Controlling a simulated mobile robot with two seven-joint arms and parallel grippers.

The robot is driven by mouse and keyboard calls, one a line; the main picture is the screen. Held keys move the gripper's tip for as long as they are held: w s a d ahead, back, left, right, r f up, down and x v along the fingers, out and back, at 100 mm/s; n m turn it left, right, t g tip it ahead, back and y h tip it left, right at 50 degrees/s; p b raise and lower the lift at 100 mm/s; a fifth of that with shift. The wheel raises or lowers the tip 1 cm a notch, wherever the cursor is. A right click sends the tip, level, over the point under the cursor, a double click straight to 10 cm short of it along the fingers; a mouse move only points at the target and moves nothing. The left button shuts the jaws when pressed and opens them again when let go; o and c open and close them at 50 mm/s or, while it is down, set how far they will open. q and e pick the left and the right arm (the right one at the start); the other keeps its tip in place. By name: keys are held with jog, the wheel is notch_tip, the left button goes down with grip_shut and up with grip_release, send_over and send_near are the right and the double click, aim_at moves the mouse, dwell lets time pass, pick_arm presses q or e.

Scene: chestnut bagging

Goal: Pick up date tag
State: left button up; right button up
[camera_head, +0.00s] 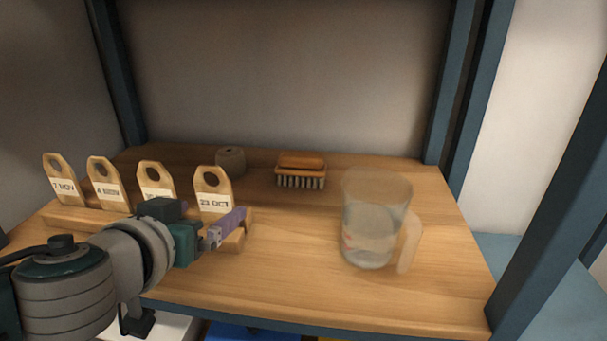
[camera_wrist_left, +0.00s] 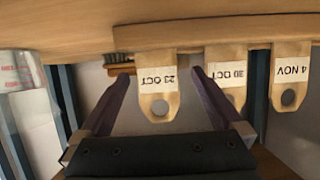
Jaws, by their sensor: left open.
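Several wooden date tags, each with a round hole, stand upright in a row in a wooden holder (camera_head: 78,216) at the shelf's left. They read 7 NOV (camera_head: 62,183), 4 NOV (camera_head: 105,186), 30 OCT, partly hidden by my arm (camera_head: 154,182), and 23 OCT (camera_head: 213,187). My left gripper (camera_head: 236,222), with purple fingers, is open in front of the 23 OCT tag. In the left wrist view the picture is upside down; the 23 OCT tag (camera_wrist_left: 158,92) shows between the two open fingertips (camera_wrist_left: 161,76), with gaps at both sides. My right gripper is not in view.
A brush (camera_head: 300,170) and a twine spool (camera_head: 230,160) stand at the back of the wooden shelf (camera_head: 300,250). A clear measuring jug (camera_head: 375,220) stands at the right. Blue posts (camera_head: 460,110) frame the shelf. The middle of the board is clear.

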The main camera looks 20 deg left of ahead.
aim_at(217, 205)
pick_arm(q)
jog(key=shift+r+x, duration=0.2)
jog(key=shift+x, duration=3)
jog(key=shift+w+d, duration=0.1)
jog(key=shift+d, duration=0.05)
jog(key=shift+c, duration=0.2)
jog(key=c, duration=1.1)
